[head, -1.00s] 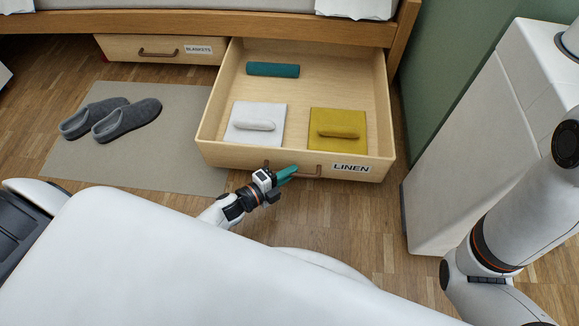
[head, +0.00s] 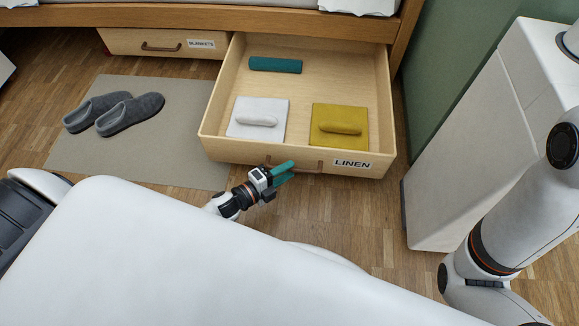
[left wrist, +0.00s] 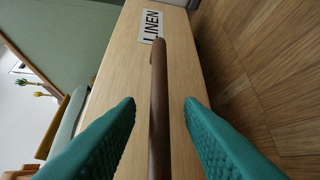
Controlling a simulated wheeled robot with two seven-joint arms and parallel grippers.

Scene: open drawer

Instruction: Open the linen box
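The linen box (head: 230,154) is a light wooden drawer pulled well out from under the bed, with a LINEN label (head: 352,163) on its front. Its brown bar handle (head: 308,167) also shows in the left wrist view (left wrist: 159,110). My left gripper (head: 284,173) has teal fingers and is at the left part of the handle. In the left wrist view its fingers (left wrist: 160,103) stand apart on both sides of the handle, with gaps, not clamped on it. My right gripper is not in view; only my right arm shows at the right.
Inside the drawer lie a teal roll (head: 275,65), a white folded cloth (head: 245,128) and a yellow one (head: 340,136). A closed BLANKETS drawer (head: 125,42) is at the left. Grey slippers (head: 130,114) lie on a beige mat (head: 190,165). A white cabinet (head: 455,150) stands right.

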